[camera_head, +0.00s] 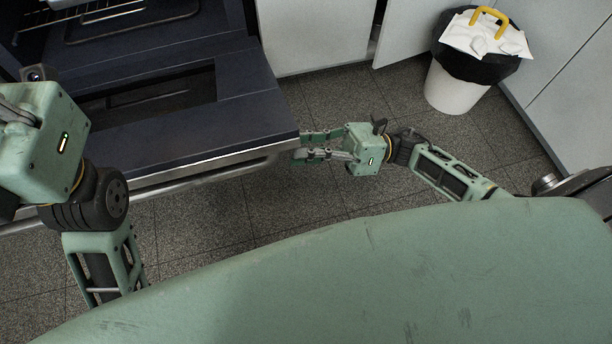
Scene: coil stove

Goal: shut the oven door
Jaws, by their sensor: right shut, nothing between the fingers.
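The oven door (240,112) is open and folded down, its dark inner face with a window panel facing up. Its metal handle bar (205,172) runs along the front edge. My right gripper (303,146) is shut and empty, with its fingers pointing left at the door's right front corner. Whether the fingertips touch the door or handle, I cannot tell. My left gripper (12,115) is at the left picture edge, in front of the door's left part and hiding it. Its fingertips are not clearly visible.
A wire rack (105,15) shows in the oven cavity at top left. A cabinet front (318,35) stands right of the oven, and a cabinet door beside it seems ajar. A white bin (452,92) with a black liner stands at right. Speckled floor between is clear.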

